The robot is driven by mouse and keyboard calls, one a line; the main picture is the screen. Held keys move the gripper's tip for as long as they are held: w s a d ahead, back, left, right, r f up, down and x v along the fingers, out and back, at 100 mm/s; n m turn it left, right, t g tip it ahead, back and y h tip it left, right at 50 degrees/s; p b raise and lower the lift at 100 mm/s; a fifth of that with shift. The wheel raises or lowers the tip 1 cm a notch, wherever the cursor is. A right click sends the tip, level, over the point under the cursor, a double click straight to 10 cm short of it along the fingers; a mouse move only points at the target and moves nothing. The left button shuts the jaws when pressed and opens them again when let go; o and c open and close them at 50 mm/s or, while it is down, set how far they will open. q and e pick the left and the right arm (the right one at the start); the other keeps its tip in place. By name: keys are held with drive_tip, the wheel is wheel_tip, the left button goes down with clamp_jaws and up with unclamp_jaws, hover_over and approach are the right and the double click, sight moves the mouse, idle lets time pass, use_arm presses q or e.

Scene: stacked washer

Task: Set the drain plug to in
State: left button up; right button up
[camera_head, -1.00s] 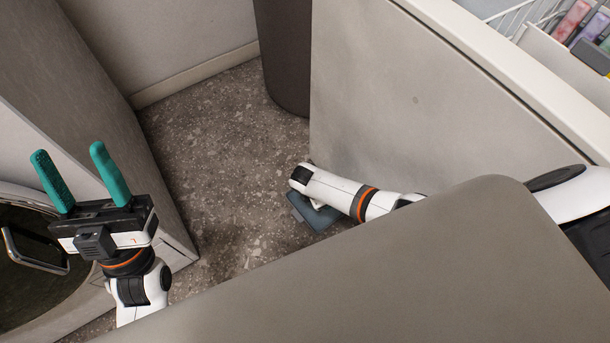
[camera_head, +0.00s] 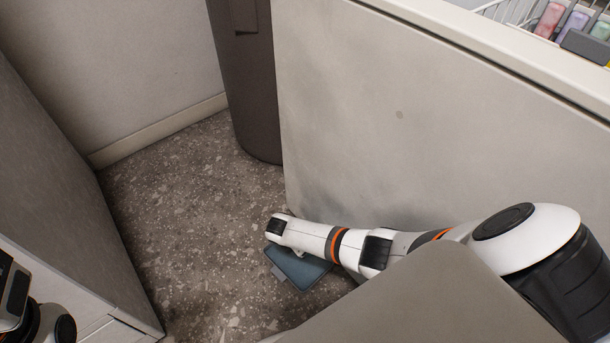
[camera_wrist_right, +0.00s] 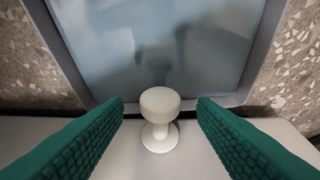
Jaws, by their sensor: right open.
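In the right wrist view a pale round knob on a short stem with a round base, which looks like the drain plug (camera_wrist_right: 160,104), stands out from a whitish surface. My right gripper (camera_wrist_right: 160,103) is open, with one green finger on each side of the knob and a gap on both sides. In the head view my right arm reaches down low beside the pale panel, and its fingers are hidden. Only a part of my left arm shows at the lower left edge of the head view; its fingers are out of frame.
A flat blue-grey tray (camera_head: 298,266) lies on the speckled floor (camera_head: 185,215) under my right wrist; it also fills the top of the wrist view (camera_wrist_right: 150,45). A dark bin (camera_head: 246,80) stands beside the pale panel (camera_head: 400,150). The floor left of the tray is clear.

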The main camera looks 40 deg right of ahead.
drive_tip(key=shift+b+x, duration=0.45)
drive_tip(key=shift+x, duration=0.5)
drive_tip(key=shift+d, duration=0.1)
clamp_jaws()
